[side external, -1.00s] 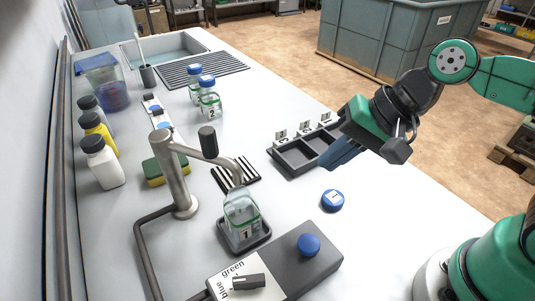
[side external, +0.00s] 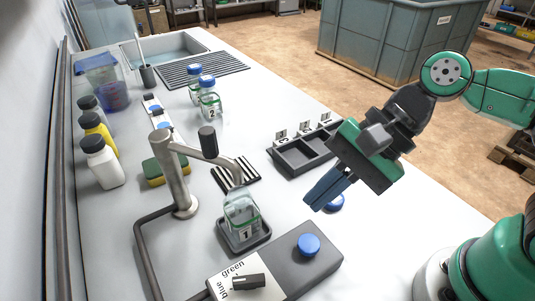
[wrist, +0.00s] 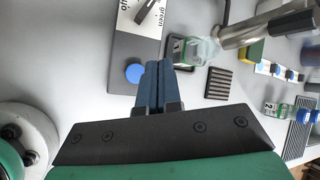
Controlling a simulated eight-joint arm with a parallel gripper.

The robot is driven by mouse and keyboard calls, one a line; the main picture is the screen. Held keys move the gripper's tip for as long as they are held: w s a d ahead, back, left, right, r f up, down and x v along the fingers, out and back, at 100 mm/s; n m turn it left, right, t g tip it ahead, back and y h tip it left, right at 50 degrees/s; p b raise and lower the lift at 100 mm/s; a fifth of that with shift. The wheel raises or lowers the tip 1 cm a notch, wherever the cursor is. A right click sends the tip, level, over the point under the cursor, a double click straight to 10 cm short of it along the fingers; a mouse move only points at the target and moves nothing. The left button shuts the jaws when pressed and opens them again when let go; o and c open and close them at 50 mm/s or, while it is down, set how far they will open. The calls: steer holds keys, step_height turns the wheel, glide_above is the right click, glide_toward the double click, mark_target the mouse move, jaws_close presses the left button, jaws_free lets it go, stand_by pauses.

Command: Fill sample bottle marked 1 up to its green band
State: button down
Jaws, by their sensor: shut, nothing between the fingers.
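Sample bottle 1 (side external: 243,222) is clear and open-topped, with a green band and a "1" label. It stands upright in a small dark tray (side external: 262,238) under the tap spout (side external: 236,174); its water level is too small to read. The bottle also shows in the wrist view (wrist: 183,50). The control box (side external: 318,262) has a blue button (side external: 308,244) and a black lever (side external: 249,282) beside "blue" and "green" lettering. My gripper (side external: 313,204) is shut and empty, above the table, right of the bottle and beyond the button.
A dark compartment rack (side external: 288,158) with letter tags stands behind my gripper. Bottle 2 (side external: 210,104), capped, stands farther back. A sponge (side external: 155,172) and white and yellow bottles (side external: 101,165) are at left. A striped pad (side external: 247,178) lies behind the tap.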

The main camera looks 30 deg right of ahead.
mark_target(312, 241)
steer(key=shift+f, duration=3.6)
steer(key=shift+f, duration=0.45)
stand_by(4.0)
